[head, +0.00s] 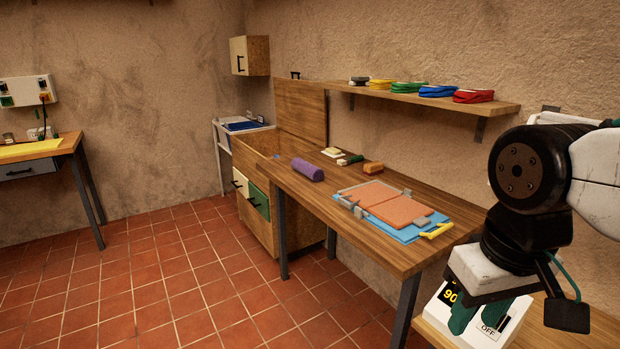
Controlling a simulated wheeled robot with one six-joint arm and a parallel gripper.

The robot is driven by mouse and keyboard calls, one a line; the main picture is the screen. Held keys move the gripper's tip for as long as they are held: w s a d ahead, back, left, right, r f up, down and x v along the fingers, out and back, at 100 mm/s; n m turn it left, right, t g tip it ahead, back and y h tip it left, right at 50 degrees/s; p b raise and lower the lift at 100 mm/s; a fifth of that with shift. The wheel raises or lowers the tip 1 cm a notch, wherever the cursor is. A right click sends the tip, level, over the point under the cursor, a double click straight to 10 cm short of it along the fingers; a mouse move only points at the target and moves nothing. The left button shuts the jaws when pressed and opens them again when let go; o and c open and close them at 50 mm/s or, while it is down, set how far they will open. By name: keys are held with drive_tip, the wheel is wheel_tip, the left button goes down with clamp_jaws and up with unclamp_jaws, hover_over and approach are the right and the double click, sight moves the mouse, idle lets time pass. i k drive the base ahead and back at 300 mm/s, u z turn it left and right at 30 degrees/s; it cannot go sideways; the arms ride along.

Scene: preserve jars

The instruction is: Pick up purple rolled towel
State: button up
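The purple rolled towel (308,165) lies on its side on the wooden workbench, near the bench's front edge and left of the blue mat. It is fully visible and nothing touches it from above. My gripper (477,318) is at the lower right, well away from the towel and closer to the camera. Its two green fingers point down and stand apart, with nothing seen between them.
A blue mat (408,236) with orange pads (395,205) and a yellow-handled tool (437,231) lies on the workbench (345,227). A shelf (440,98) overhangs the back. A white device (515,320) stands behind my gripper. Floor in front is clear.

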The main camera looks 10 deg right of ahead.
sight(311, 172)
drive_tip(key=u, duration=0.6)
drive_tip(key=i, duration=0.55)
drive_tip(key=u, duration=0.65)
drive_tip(key=i, duration=1.55)
drive_tip(key=z, duration=0.5)
drive_tip(key=i, duration=1)
drive_tip(key=z, duration=1.25)
drive_tip(key=i, duration=0.4)
drive_tip(key=z, duration=0.25)
